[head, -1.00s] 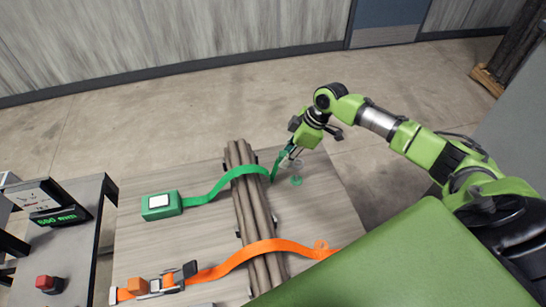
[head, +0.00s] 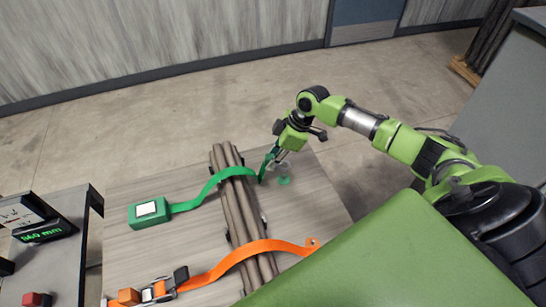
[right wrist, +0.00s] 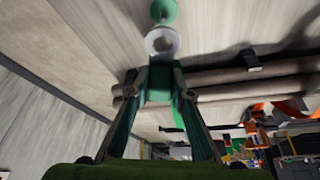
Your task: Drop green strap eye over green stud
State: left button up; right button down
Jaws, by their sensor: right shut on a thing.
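The green strap (head: 210,185) runs from a green box (head: 149,211) over a bundle of brown rods (head: 236,199). My right gripper (head: 275,163) is shut on the strap near its free end, beyond the rods. In the right wrist view, the strap (right wrist: 157,84) sits between the fingertips (right wrist: 155,80). The pale ring-shaped strap eye (right wrist: 163,41) sticks out past the fingertips. The green stud (right wrist: 163,11) shows just beyond the eye, on a green disc; in the head view the disc (head: 284,181) is just below the gripper. The eye appears beside the stud; its height is unclear. My left gripper is not in view.
An orange strap (head: 235,255) crosses the rods nearer me, its eye (head: 312,242) at the table's right. The wooden table (head: 180,245) is clear between the straps. A side bench (head: 62,259) with a display (head: 42,233) and red button (head: 36,299) stands left.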

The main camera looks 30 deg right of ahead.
jog(key=shift+f+b, duration=1.85)
jog(key=shift+f, duration=1.6)
jog(key=c, duration=1.7)
grip_release()
jog(key=shift+s+d+r, duration=0.1)
jog(key=shift+d+r, duration=0.05)
jog(key=shift+r, duration=0.1)
jog(key=v, duration=1.1)
jog(key=shift+r, duration=0.2)
